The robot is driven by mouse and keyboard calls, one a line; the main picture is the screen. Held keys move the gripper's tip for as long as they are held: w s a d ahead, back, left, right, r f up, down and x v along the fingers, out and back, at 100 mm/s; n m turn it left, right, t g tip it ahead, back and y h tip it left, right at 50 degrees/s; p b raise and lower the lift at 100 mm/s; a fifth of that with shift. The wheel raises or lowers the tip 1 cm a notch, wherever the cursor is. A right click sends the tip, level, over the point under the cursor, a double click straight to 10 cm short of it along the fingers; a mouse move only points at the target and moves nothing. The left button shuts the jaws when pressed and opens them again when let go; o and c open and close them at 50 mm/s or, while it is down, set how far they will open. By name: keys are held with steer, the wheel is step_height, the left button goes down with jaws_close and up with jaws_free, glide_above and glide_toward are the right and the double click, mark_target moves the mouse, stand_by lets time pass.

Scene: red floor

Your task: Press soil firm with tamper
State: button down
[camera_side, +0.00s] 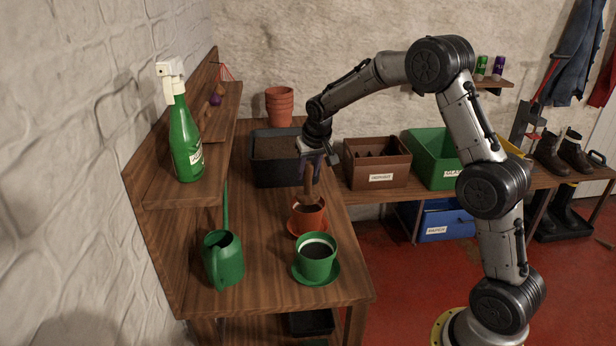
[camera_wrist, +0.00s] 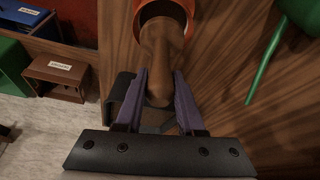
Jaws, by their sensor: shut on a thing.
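My gripper (camera_side: 311,166) is shut on a wooden tamper (camera_side: 311,188) and points down over the bench. In the wrist view the two purple fingers of my gripper (camera_wrist: 161,88) close around the tamper's handle (camera_wrist: 160,65). The tamper's lower end is at the mouth of the terracotta pot (camera_side: 307,217), which stands on a saucer of the same colour. Dark soil (camera_side: 308,206) shows in that pot. The wrist view shows part of the orange pot rim (camera_wrist: 137,22) around the tamper; whether the tamper touches the soil cannot be told.
A green pot (camera_side: 316,262) with dark contents stands on a saucer in front. A green watering can (camera_side: 223,259) is at left. A black tray (camera_side: 276,172) lies behind, near stacked pots (camera_side: 279,106). A shelf holds a green spray bottle (camera_side: 184,140). A brown crate (camera_side: 376,165) stands right.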

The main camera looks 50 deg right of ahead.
mark_target(308, 163)
steer(key=shift+r, duration=2.15)
